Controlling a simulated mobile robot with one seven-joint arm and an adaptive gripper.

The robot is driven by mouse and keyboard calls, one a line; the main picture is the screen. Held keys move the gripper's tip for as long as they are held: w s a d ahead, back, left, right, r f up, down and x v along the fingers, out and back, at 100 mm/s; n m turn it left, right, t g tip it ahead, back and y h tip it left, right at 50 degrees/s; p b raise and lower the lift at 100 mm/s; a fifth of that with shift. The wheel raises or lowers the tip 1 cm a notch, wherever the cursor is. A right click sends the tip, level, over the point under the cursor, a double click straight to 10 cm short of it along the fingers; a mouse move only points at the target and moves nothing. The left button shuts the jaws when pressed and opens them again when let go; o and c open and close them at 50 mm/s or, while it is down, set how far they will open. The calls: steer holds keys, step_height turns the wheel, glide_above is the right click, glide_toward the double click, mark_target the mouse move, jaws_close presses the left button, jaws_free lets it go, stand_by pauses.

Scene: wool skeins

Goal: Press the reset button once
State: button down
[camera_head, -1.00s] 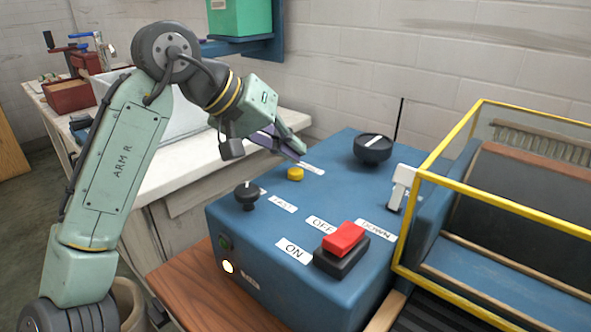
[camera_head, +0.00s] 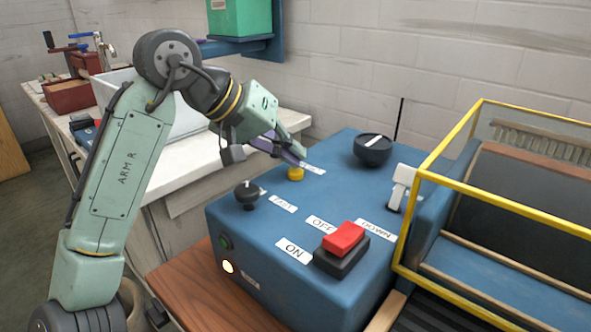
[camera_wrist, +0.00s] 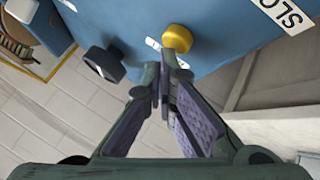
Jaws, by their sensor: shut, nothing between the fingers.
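A yellow button (camera_head: 295,174) stands on top of the blue control box (camera_head: 270,262), in front of a partly hidden white label. My gripper (camera_head: 300,160) is just above and behind the yellow button in the head view, fingers shut and empty. In the wrist view the yellow button (camera_wrist: 177,38) lies just beyond the shut fingertips (camera_wrist: 161,68). I cannot tell whether the fingertips touch it. The label by the button is not readable.
The box also bears a black knob (camera_head: 246,194), a black dial (camera_head: 373,149), a red rocker switch (camera_head: 343,239) and a white lever (camera_head: 402,187). A yellow-framed guard (camera_head: 455,190) stands on the right.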

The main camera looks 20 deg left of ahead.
mark_target(292, 169)
steer(key=shift+f, duration=0.5)
stand_by(0.5)
stand_by(0.3)
steer(key=shift+r+p, duration=0.75)
steer(key=shift+r, duration=0.2)
step_height(292, 169, up, 5)
steer(key=p, duration=0.5)
stand_by(0.5)
